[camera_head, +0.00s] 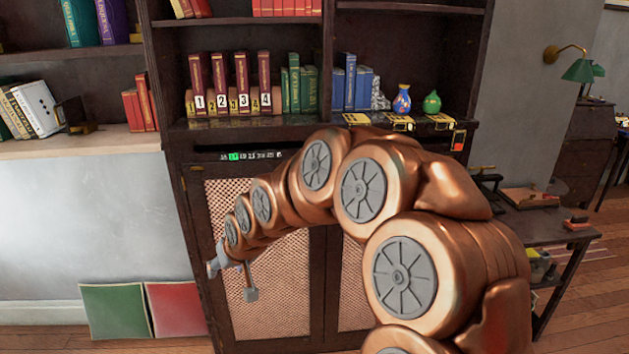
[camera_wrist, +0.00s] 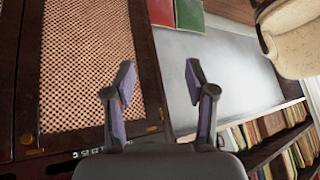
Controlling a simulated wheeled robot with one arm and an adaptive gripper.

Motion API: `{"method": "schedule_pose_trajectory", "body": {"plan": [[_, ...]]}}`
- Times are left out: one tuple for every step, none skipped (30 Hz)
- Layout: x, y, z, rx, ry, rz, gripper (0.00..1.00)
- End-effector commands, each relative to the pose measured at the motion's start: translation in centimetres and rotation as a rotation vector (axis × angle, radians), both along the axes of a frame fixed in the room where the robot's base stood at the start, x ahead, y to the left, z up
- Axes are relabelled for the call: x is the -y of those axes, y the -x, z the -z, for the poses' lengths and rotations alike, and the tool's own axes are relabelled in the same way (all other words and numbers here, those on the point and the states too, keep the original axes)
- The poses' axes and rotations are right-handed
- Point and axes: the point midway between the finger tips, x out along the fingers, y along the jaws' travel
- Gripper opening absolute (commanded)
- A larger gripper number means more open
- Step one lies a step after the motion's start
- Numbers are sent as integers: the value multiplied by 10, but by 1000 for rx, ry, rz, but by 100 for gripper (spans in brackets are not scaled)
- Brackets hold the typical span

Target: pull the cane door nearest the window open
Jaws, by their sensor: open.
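The cabinet has two cane doors with dark frames. The left cane door (camera_head: 285,290) fills much of the left of the wrist view (camera_wrist: 90,50), and the right cane door (camera_head: 355,290) is partly behind my arm. Both look closed. No window shows, so I cannot tell which door is nearest it. My gripper (camera_head: 231,283) is in front of the left door's outer side, open and empty. In the wrist view its fingers (camera_wrist: 158,70) stand apart, one over the cane door and one over the grey wall. Contact with the door is not visible.
Shelves of books (camera_head: 240,85) and two small vases (camera_head: 402,99) stand above the doors. A green panel (camera_head: 115,311) and a red panel (camera_head: 176,309) lean at the wall left of the cabinet. A side table (camera_head: 545,228) stands to the right.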

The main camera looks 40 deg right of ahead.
Motion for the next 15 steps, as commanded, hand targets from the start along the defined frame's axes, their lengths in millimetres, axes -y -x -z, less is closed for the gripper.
{"method": "schedule_pose_trajectory", "body": {"plan": [[18,-20,3,54,-15,33,56],[29,-33,1,95,-21,55,56],[45,-49,-1,149,-28,83,56],[57,-60,-2,188,-35,106,56],[70,-71,-4,231,-38,127,56],[89,-83,-5,281,-42,158,56],[103,-92,-6,322,-47,182,56],[118,-99,-7,359,-49,206,56],[138,-108,-9,412,-51,238,56],[154,-114,-9,451,-52,265,56],[171,-119,-10,491,-51,291,56],[194,-123,-13,547,-46,326,56],[212,-125,-13,583,-44,353,56],[229,-127,-14,623,-41,380,56],[251,-127,-14,671,-34,413,56]]}}
